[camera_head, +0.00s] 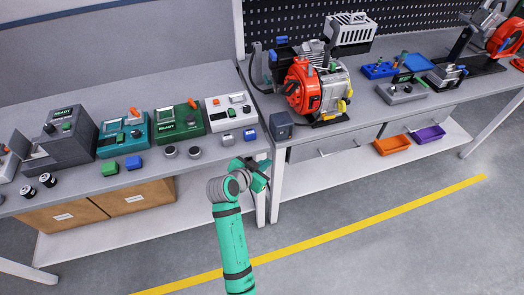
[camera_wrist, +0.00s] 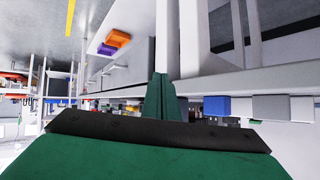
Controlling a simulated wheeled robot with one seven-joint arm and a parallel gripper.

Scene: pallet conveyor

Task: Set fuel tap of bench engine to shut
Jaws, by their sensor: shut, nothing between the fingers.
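The bench engine (camera_head: 303,88), with a red housing and grey body, stands on the left part of the right-hand bench. Yellow parts (camera_head: 346,98) show on its right side and a small green piece at its top. I cannot tell which part is the fuel tap or how it is set. My gripper (camera_head: 259,183) is below and left of the engine, in front of the gap between the two benches, touching nothing that I can see. In the wrist view its green fingers (camera_wrist: 166,98) are shut together and empty. The engine is not clearly made out there.
A dark box (camera_head: 281,126) sits at the right bench's front left corner. The left bench holds several instruments, including a green one (camera_head: 179,123), and loose blocks. Orange (camera_head: 392,145) and purple (camera_head: 430,134) trays lie on the lower shelf. The floor in front is clear.

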